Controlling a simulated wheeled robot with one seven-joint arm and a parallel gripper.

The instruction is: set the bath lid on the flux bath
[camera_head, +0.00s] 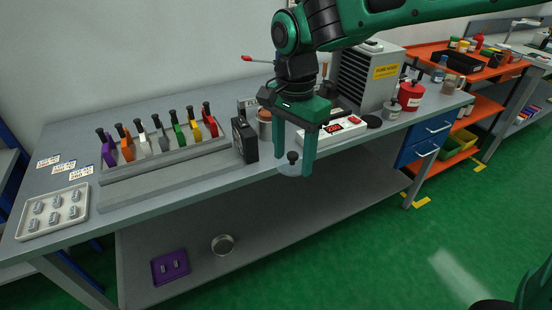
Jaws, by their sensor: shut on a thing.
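My gripper (295,160) points down in front of the bench's front edge. It is shut on the black knob of a pale, see-through round lid (289,169), which I take as the bath lid. The lid hangs in the air, roughly level, with the lower shelf behind it in the picture. My gripper and the box hide part of that area.
A black upright box (244,140) stands near the front edge. A white device with a red display (343,130) lies right of my gripper. A rack of coloured-handled tools (160,165) fills the left. A fume unit (366,78) and red can (411,96) stand right.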

